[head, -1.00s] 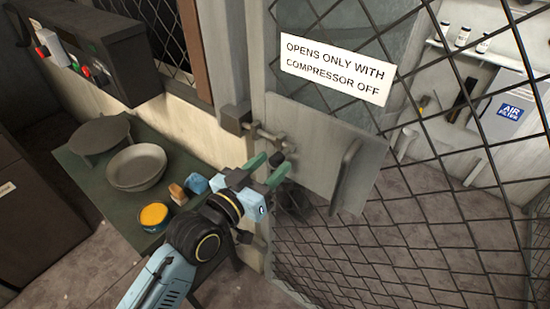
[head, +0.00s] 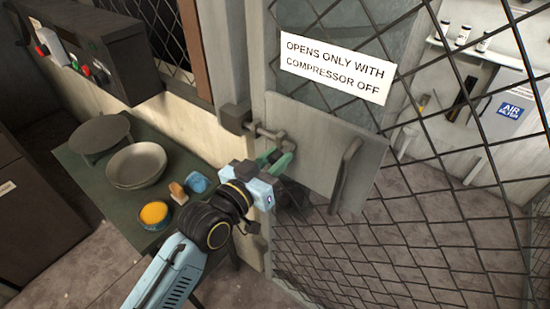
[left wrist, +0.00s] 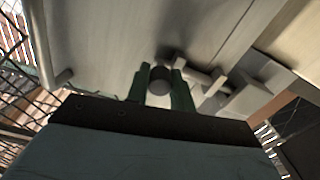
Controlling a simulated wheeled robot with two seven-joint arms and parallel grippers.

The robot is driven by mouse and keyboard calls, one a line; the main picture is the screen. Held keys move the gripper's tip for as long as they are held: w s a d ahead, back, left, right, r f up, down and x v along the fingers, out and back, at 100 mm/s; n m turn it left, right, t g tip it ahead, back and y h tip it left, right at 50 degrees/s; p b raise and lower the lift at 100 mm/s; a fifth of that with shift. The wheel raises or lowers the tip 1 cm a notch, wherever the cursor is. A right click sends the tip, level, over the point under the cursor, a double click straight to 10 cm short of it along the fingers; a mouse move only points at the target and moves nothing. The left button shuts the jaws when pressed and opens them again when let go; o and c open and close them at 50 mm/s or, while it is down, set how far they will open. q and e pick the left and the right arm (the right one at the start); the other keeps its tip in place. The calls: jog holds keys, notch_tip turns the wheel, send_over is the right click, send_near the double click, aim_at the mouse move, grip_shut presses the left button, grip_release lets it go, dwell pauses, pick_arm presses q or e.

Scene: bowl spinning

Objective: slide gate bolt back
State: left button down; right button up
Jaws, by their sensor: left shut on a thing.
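The gate bolt (head: 268,133) is a grey metal rod on the gate's left edge, running from a block on the post toward the gate plate. Its knob shows in the left wrist view (left wrist: 159,80) as a dark round end. My left gripper (head: 279,158) has green fingers, one on each side of the knob, and is shut on it. The left wrist view also shows the fingers (left wrist: 160,88) flanking the knob, with the bolt rod and block to the right. The gripper hides the knob in the head view. My right gripper is not in view.
The gate plate (head: 312,140) carries a vertical handle (head: 345,172) right of the bolt. A sign (head: 336,68) reads "OPENS ONLY WITH COMPRESSOR OFF". A green table (head: 78,165) with bowls (head: 137,163) stands left of my arm. A control box (head: 95,50) is at upper left.

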pick_arm(q)
jog(key=shift+s+d+p, duration=0.25)
jog(key=shift+d+p, duration=0.05)
jog(key=shift+p, duration=0.05)
jog(key=s+d+p, duration=0.3)
jog(key=s+d, duration=0.1)
jog(key=d, duration=0.1)
jog(key=shift+d, duration=0.35)
jog(key=c, duration=1.2)
grip_release()
jog(key=shift+s+d, duration=0.15)
